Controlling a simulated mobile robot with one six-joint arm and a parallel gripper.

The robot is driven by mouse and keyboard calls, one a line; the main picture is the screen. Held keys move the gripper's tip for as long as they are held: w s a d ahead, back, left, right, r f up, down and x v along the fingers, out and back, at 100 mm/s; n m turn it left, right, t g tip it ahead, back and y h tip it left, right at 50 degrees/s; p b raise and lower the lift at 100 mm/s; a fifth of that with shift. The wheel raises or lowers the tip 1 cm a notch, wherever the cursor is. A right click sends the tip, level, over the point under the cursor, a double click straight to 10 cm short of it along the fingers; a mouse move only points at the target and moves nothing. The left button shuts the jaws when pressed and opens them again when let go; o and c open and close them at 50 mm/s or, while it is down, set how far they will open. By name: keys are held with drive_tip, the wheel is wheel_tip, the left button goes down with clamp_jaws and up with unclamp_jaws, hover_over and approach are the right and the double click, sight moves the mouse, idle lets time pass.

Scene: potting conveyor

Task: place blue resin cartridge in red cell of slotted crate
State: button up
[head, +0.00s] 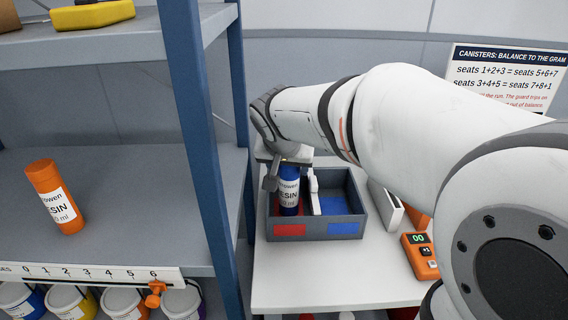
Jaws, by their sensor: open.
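The blue resin cartridge (289,196) stands upright in the left cell of the grey slotted crate (345,217), behind the red front label (289,230). The right cell has a blue floor and a blue front label (344,228). A pale divider stands between the two cells. My gripper (281,171) is open at the top of the cartridge, with one grey finger showing on its left. The rest of the jaws, the cartridge's top and its base are hidden, so I cannot tell whether a finger touches it.
An orange resin cartridge (55,198) stands on the shelf (130,205) at left. The shelf's blue post (196,140) rises close to the crate's left. An orange device with a display (421,256) lies on the white table (330,280) right of the crate. The table's front is clear.

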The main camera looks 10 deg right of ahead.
drive_tip(key=v, duration=0.8)
drive_tip(key=s+d+f+n+g+y, duration=0.1)
drive_tip(key=s+f, duration=0.4)
drive_tip(key=s+d+f+n+g, duration=0.1)
drive_tip(key=s+f+n, duration=0.1)
drive_tip(key=s+f, duration=0.3)
drive_tip(key=s+f+n+g+y, duration=0.1)
drive_tip(key=s+f+g, duration=0.1)
drive_tip(key=s+f, duration=0.3)
drive_tip(key=shift+s+d+f+y+p, duration=0.25)
drive_tip(key=shift+s+d+y+p, duration=0.05)
drive_tip(key=shift+d, duration=0.1)
drive_tip(key=shift+r, duration=0.15)
